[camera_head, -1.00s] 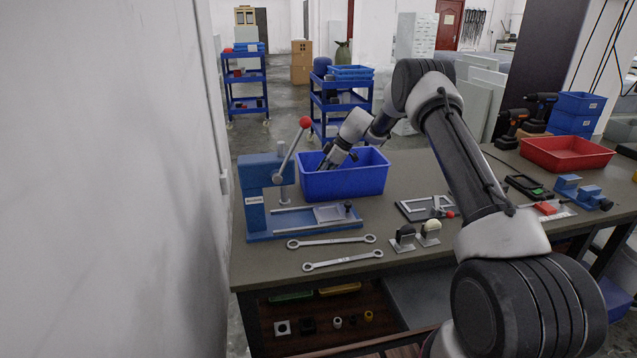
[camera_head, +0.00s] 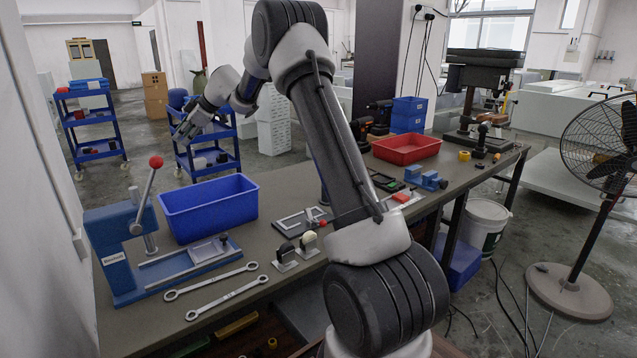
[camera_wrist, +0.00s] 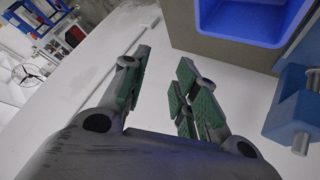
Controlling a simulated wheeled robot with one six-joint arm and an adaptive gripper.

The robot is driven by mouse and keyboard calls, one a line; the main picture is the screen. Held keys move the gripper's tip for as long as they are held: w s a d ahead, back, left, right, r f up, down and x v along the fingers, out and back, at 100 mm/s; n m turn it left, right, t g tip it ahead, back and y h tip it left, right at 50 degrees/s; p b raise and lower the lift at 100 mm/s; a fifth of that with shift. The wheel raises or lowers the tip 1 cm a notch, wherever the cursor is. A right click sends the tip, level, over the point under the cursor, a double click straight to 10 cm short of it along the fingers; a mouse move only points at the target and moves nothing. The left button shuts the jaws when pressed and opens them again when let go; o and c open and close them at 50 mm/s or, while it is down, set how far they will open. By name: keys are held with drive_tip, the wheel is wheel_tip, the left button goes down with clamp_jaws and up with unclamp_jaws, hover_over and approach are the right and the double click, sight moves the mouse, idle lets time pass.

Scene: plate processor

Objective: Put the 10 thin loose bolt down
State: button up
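My gripper (camera_head: 182,132) is raised at the upper left of the body camera view, above the blue bin. In the wrist view, its two green-padded fingers (camera_wrist: 160,78) stand apart with a clear gap and nothing visible between them. I see no thin bolt in either current view. The blue bin (camera_head: 208,212) stands on the workbench (camera_head: 262,184). A corner of the bin also shows at the top right of the wrist view (camera_wrist: 250,22). The bin's contents are hidden or too small to make out.
A blue press (camera_head: 120,240) with a red-knobbed lever stands left of the bin. Two wrenches (camera_head: 210,293) lie in front. A red bin (camera_head: 407,149), blue stacked bins (camera_head: 408,115) and a drill press (camera_head: 480,95) are to the right. A fan (camera_head: 600,150) stands off the bench.

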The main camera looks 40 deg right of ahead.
drive_tip(key=s+d+r+m+t+h, duration=0.1)
drive_tip(key=s+d+r+m+t, duration=0.1)
drive_tip(key=r, duration=0.6)
drive_tip(key=s+d+r+m+t+h, duration=0.1)
drive_tip(key=d+r+t+h, duration=0.15)
drive_tip(key=r, duration=0.45)
drive_tip(key=s+d+r+m+t+h, duration=0.1)
drive_tip(key=s+d+r+m+h, duration=0.25)
drive_tip(key=s+d+r, duration=0.5)
drive_tip(key=s+d+f+m+g+h, duration=0.1)
drive_tip(key=s+d+m, duration=0.1)
drive_tip(key=s, duration=0.5)
drive_tip(key=s+d+f+m+g+h, duration=0.1)
drive_tip(key=s+m, duration=0.1)
drive_tip(key=s, duration=0.6)
drive_tip(key=s+a+f+g+y, duration=0.1)
drive_tip(key=s+a+f+g, duration=0.1)
drive_tip(key=s+f, duration=0.4)
drive_tip(key=s+a+f+m+g+y, duration=0.1)
drive_tip(key=s+f, duration=0.6)
drive_tip(key=s, duration=0.9)
drive_tip(key=s+a+f+m+g+y, duration=0.1)
drive_tip(key=s+a+f+g, duration=0.2)
drive_tip(key=s+f, duration=0.3)
drive_tip(key=s+g, duration=0.1)
drive_tip(key=s, duration=0.4)
drive_tip(key=shift+s+a+f, duration=0.15)
drive_tip(key=shift+f, duration=0.2)
drive_tip(key=shift+m, duration=0.25)
